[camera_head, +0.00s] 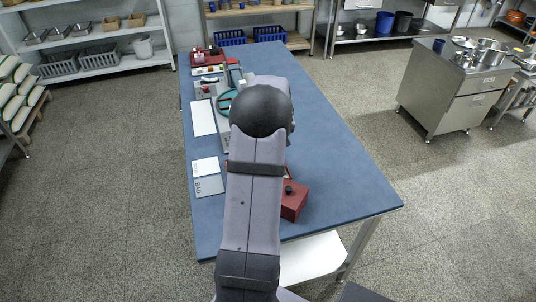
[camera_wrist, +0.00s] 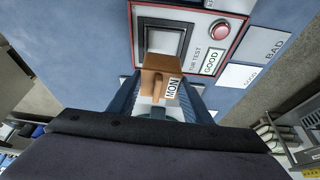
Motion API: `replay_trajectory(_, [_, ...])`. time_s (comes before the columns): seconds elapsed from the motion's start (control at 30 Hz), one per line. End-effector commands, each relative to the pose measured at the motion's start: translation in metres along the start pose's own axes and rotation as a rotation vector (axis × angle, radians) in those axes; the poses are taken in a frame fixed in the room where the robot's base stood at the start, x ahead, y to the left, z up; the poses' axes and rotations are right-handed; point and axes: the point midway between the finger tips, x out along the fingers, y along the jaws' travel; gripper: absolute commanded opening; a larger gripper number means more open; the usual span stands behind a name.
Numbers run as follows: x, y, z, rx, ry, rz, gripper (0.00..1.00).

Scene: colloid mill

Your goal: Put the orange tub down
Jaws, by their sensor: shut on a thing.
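The orange tub (camera_wrist: 158,64) shows in the middle of the wrist view, with a white label reading "MON" on it. My gripper (camera_wrist: 160,97) is shut on the tub, one finger on each side. In the head view my arm hides the tub and the gripper.
A red button (camera_wrist: 219,29) and a "GOOD" label are on the tester. In the head view, a red box (camera_head: 294,203) stands near the front of the blue table (camera_head: 345,185), whose right side is clear.

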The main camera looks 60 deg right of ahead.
Motion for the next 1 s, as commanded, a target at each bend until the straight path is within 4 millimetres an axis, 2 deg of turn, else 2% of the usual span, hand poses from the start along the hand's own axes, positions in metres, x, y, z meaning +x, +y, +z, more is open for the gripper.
replay_trajectory(0.23, [-0.021,0.0,-0.009,0.0,0.001,0.001,0.22])
replay_trajectory(0.4, [-0.022,-0.004,-0.011,-0.006,0.0,-0.002,0.22])
replay_trajectory(0.53, [-0.019,-0.02,-0.014,-0.034,0.0,-0.014,0.22])
replay_trajectory(0.67, [-0.008,-0.054,-0.015,-0.09,-0.003,-0.038,0.22])
replay_trajectory(0.9, [0.016,-0.143,-0.02,-0.243,-0.001,-0.101,0.22])
replay_trajectory(1.0, [0.022,-0.172,-0.025,-0.302,0.0,-0.126,0.22])
